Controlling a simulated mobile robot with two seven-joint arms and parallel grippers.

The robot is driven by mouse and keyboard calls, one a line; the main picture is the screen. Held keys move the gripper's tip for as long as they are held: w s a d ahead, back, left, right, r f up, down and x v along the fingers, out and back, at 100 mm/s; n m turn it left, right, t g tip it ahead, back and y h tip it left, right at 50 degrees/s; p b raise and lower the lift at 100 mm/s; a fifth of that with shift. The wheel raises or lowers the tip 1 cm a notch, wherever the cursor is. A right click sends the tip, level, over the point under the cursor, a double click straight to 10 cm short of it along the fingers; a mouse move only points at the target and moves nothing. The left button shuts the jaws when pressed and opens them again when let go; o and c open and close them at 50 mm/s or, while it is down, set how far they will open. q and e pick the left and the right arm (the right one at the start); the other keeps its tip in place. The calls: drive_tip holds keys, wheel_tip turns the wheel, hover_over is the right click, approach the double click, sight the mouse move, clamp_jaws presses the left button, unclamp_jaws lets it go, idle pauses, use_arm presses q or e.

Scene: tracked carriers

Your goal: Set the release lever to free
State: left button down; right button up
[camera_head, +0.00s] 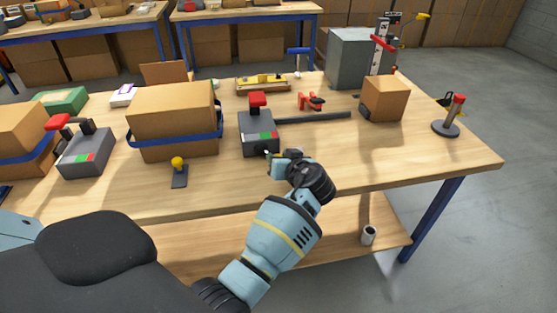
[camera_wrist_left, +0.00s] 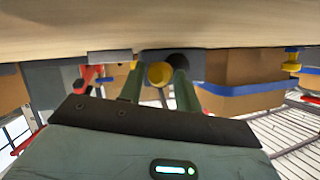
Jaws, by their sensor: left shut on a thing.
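A grey carrier (camera_head: 258,139) with a red-topped handle (camera_head: 257,99) and a red and green marked panel (camera_head: 262,136) stands near the table's front edge. My left gripper (camera_head: 269,155) is at its front, low down. In the left wrist view, which looks upside down, the gripper's two fingers (camera_wrist_left: 158,88) are shut on a yellow knob (camera_wrist_left: 159,74), apparently the release lever's end, in front of the dark carrier body (camera_wrist_left: 196,62). The head view hides the knob behind the gripper, so the lever's setting cannot be read. My right gripper is not in view.
A strapped cardboard box (camera_head: 170,125) stands left of the carrier, with a small yellow-knobbed post (camera_head: 178,168) before it. A second similar carrier (camera_head: 84,153) is farther left. A dark rail (camera_head: 315,117) runs right, towards a small box (camera_head: 384,99). The front right of the table is clear.

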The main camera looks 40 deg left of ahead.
use_arm(q)
drive_tip(key=shift+w+d+r, duration=0.1)
drive_tip(key=shift+w+d, duration=0.15)
drive_tip(key=shift+d, duration=0.05)
drive_tip(key=c, duration=1.3)
unclamp_jaws()
drive_tip(key=shift+o, duration=0.5)
drive_tip(key=shift+w, duration=0.1)
drive_tip(key=shift+a, duration=0.1)
drive_tip(key=shift+s, duration=0.2)
drive_tip(key=v, duration=0.7)
drive_tip(key=shift+s+d, duration=0.2)
drive_tip(key=shift+d, duration=0.15)
